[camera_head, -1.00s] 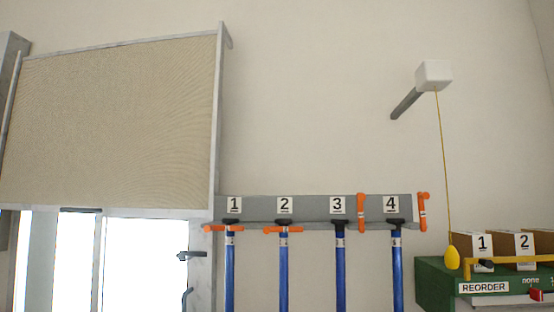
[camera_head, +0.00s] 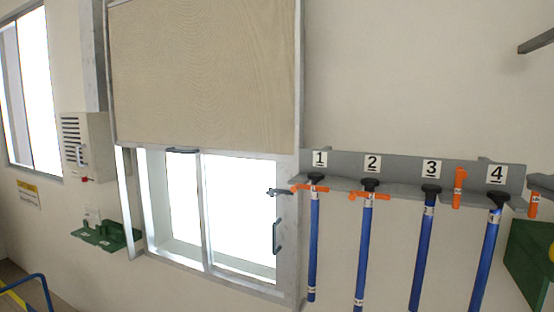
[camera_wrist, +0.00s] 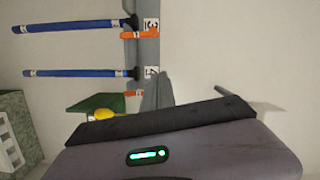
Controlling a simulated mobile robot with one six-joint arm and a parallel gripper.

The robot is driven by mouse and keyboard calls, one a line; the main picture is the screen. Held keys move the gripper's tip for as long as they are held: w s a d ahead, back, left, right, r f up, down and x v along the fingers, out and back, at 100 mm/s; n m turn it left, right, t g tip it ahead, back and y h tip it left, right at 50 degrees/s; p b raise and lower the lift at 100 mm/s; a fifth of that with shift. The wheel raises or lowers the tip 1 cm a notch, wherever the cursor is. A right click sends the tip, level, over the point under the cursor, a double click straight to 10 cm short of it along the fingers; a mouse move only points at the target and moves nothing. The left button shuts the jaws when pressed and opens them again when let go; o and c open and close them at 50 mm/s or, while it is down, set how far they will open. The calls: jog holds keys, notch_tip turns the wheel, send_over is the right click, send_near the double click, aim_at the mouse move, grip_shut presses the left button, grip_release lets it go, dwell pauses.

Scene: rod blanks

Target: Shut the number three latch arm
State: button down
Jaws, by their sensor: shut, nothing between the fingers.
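The number three latch arm (camera_head: 459,188) is orange and stands upright beside the blue rod (camera_head: 422,245) under label 3 (camera_head: 431,169), not across it. In the wrist view, turned on its side, this latch arm (camera_wrist: 140,34) lies beside its rod (camera_wrist: 75,26). My gripper (camera_wrist: 156,73) shows in the wrist view as a narrow grey wedge, shut and empty. It points toward the rack near label 4 and appears apart from the number three arm. It is not in the head view.
The grey rack (camera_head: 402,168) holds several blue rods. Orange arms one (camera_head: 309,187) and two (camera_head: 369,196) lie across their rods; arm four (camera_head: 533,205) is upright. A grey wall bar (camera_head: 536,42) juts out at upper right. A green box (camera_head: 530,262) stands right.

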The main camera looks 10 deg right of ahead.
aim_at(459, 190)
jog(key=w+f+p, duration=0.1)
jog(key=w+p, duration=0.2)
jog(key=w, duration=0.8)
jog(key=shift+w+a+f, duration=0.2)
jog(key=shift+w, duration=0.1)
jog(key=shift+a, duration=0.1)
